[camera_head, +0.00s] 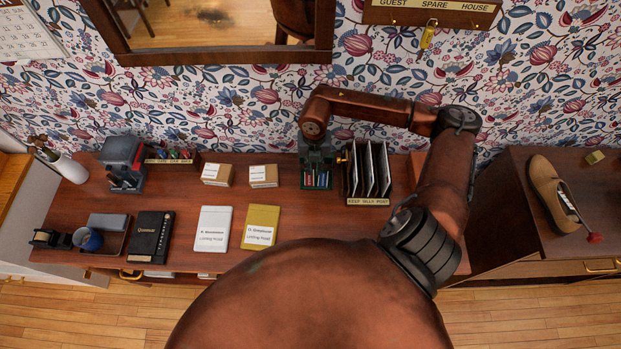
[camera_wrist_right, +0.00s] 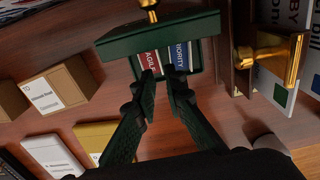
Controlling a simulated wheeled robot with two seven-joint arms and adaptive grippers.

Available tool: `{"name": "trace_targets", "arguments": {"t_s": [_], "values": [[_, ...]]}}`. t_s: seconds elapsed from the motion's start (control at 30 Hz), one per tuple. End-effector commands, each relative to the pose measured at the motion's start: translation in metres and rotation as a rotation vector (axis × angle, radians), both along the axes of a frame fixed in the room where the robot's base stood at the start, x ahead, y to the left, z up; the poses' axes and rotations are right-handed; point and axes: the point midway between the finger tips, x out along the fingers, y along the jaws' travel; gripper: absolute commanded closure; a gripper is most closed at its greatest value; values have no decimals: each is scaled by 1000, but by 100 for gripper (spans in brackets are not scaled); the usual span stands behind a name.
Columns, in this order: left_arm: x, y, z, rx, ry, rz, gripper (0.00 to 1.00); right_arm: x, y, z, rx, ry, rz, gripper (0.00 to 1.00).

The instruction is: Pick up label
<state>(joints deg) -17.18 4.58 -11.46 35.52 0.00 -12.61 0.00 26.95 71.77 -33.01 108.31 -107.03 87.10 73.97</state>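A small green label holder (camera_wrist_right: 195,74) stands on the desk beside the letter rack. In the right wrist view, a red label (camera_wrist_right: 150,62) reading partly "FRAGILE" and a blue label (camera_wrist_right: 181,55) reading partly "PRIORITY" show in it. In the head view the colored labels (camera_head: 317,180) show below my right wrist. My right gripper (camera_wrist_right: 158,72) is over the holder. Its green fingers are apart, with a narrow gap between the tips. One tip overlaps the red label and the other the blue in the picture; contact cannot be told. My left gripper is not in view.
A letter rack (camera_head: 354,199) with several upright envelopes stands close to the right. Two small cardboard boxes (camera_head: 217,175) (camera_head: 264,176) stand to the left. White (camera_head: 213,228) and yellow (camera_head: 261,227) packets lie nearer. A shoe (camera_head: 553,193) is on the right cabinet.

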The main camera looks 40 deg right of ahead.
Motion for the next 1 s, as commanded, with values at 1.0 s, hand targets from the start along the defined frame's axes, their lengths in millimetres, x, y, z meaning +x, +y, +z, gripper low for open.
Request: {"name": "trace_targets", "arguments": {"t_s": [1.0], "values": [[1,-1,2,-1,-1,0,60,4,-3,-60,1,-1,0,100]]}}
